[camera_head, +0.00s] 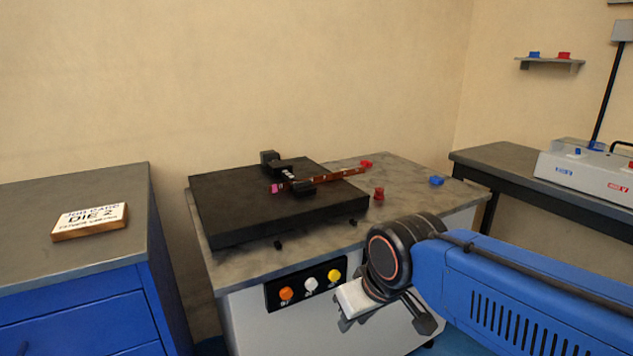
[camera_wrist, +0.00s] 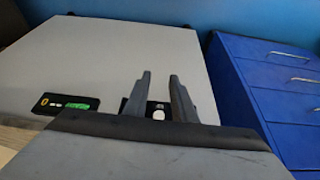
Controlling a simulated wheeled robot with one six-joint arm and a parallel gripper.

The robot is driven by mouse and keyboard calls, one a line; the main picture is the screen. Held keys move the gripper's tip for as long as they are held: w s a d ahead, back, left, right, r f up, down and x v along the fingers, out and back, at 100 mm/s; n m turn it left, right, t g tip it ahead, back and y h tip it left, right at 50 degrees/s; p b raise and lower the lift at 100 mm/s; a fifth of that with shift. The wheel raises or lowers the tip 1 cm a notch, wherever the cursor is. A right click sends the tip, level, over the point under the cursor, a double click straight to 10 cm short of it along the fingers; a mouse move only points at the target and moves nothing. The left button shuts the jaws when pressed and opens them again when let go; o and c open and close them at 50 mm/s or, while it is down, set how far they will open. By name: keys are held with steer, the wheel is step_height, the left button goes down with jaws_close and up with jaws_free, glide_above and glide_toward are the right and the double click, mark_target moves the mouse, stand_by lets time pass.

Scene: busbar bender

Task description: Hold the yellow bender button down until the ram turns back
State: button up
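The yellow button (camera_head: 334,275) is the rightmost on the black panel (camera_head: 306,290) on the bender's front, beside a white button (camera_head: 309,284) and an orange one (camera_head: 286,294). My gripper (camera_head: 388,318) is in front of the bender, lower right of the yellow button and apart from it in the picture. In the wrist view my gripper's fingers (camera_wrist: 160,78) are apart with nothing between them. The white button (camera_wrist: 158,115) shows beyond them; the yellow one is not visible there. Black blocks (camera_head: 279,165) sit on the black bed (camera_head: 240,219); which is the ram is unclear.
A copper bar (camera_head: 340,175) lies across the bed. Red (camera_head: 378,193) and blue (camera_head: 436,181) pieces sit on the bender top. A blue drawer cabinet (camera_head: 75,319) with a "DIE 2" sign (camera_head: 90,220) stands left. A green display (camera_wrist: 76,105) shows in the wrist view.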

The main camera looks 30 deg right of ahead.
jaws_close()
stand_by(1.5)
